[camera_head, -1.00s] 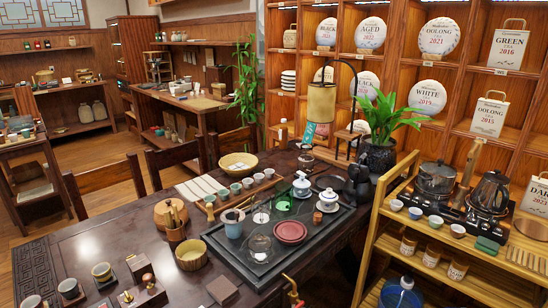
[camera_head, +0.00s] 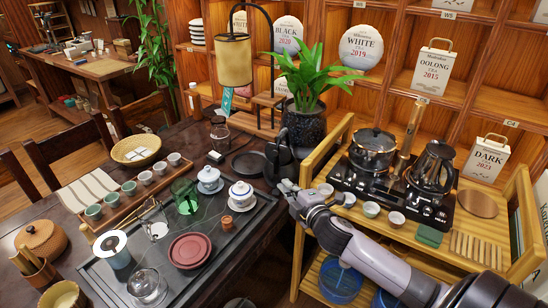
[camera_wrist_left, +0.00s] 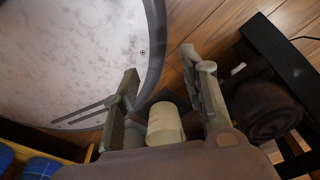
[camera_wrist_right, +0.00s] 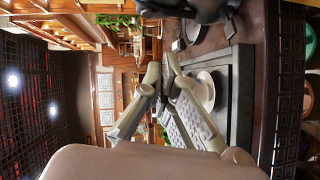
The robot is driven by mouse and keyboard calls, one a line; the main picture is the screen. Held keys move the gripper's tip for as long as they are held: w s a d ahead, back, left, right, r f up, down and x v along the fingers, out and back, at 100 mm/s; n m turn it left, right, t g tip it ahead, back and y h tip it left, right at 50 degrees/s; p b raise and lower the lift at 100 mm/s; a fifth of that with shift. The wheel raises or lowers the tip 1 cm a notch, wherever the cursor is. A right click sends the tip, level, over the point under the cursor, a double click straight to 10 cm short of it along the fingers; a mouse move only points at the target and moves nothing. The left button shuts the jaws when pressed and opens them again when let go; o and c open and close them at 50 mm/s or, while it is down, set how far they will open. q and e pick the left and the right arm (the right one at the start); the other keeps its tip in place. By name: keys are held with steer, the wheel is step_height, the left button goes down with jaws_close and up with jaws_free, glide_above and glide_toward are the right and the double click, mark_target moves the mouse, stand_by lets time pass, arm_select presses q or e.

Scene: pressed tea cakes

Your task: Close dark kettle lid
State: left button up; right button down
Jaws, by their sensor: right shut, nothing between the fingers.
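The dark kettle (camera_head: 281,158) stands at the right end of the dark table in the head view, beside a round dark tray (camera_head: 249,165). My right gripper (camera_head: 287,187) is low and close in front of the kettle, overlapping its lower right part. I cannot tell whether they touch or how the lid sits. In the right wrist view the fingers (camera_wrist_right: 164,74) are together and empty, with a dark shape, possibly the kettle, at the top edge. My left gripper (camera_wrist_left: 168,80) shows only in its wrist view, fingers apart; a pale cylinder (camera_wrist_left: 165,124) shows between them, not clearly held.
A black tea tray (camera_head: 228,228) with white lidded cups lies left of the kettle. A potted plant (camera_head: 305,80) stands behind it. The wooden cart (camera_head: 322,208) on the right carries a stove (camera_head: 400,192) with a glass pot and a glass kettle.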

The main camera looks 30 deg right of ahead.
step_height(320, 180, up, 2)
steer(key=p, duration=0.2)
glide_toward(276, 155)
steer(key=w+a, duration=0.2)
steer(key=w, duration=0.5)
arm_select(q)
steer(key=shift+s+a+r, duration=0.4)
steer(key=shift+s+r, duration=0.1)
steer(key=shift+r, duration=0.3)
arm_select(e)
steer(key=shift+w+d+n, duration=0.1)
steer(key=shift+d+n, duration=0.2)
steer(key=shift+d, duration=0.1)
